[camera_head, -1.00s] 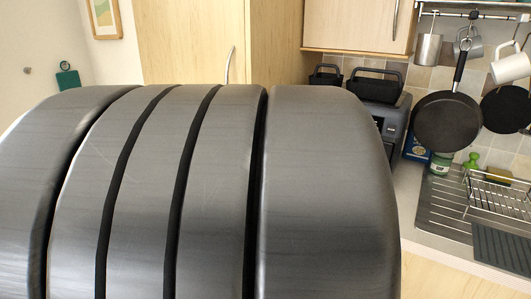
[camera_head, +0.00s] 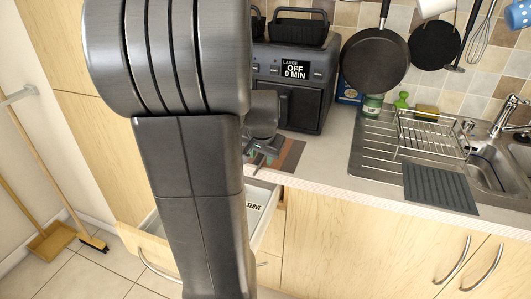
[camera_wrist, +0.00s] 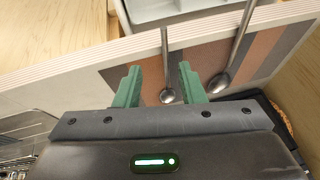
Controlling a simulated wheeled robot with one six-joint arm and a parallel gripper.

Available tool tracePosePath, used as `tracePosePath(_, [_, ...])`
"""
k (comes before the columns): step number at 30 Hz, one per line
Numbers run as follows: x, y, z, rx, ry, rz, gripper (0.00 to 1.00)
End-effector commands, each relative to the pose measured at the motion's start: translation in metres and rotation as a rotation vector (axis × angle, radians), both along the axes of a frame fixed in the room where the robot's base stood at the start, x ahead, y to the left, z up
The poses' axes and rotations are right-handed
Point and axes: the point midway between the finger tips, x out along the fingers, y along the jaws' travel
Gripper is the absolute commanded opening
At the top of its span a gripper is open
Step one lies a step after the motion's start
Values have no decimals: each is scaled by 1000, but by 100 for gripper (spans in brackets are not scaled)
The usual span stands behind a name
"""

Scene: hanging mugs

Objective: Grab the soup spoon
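Two metal spoons lie on a brown-and-grey striped mat (camera_wrist: 268,62), handles reaching over the counter edge. In the wrist view the left spoon (camera_wrist: 167,96) lies between my gripper's (camera_wrist: 160,67) green fingers, apart from both. The right spoon (camera_wrist: 220,83), with a larger-looking bowl, lies just outside the right finger. I cannot tell for sure which is the soup spoon. My gripper is open. In the head view my gripper (camera_head: 262,156) is at the mat (camera_head: 291,154), partly hidden by my arm; the spoons cannot be made out clearly there.
An open drawer (camera_head: 265,215) labelled SERVE sticks out below the counter edge. A dark air fryer (camera_head: 318,75) stands behind the mat. A dish rack (camera_head: 430,135) and sink (camera_head: 495,165) are to the right. A black pan (camera_head: 375,60) hangs above.

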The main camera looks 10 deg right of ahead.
Motion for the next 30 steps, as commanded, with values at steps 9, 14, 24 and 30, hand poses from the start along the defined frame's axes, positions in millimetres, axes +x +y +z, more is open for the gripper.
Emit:
tracePosePath(9, [12, 10, -36, 1, 4, 1, 36])
tracePosePath(14, [18, 8, -49, 0, 2, 0, 36])
tracePosePath(24, [20, 8, -51, 0, 0, 0, 26])
tracePosePath(30, [20, 8, -51, 0, 0, 0, 0])
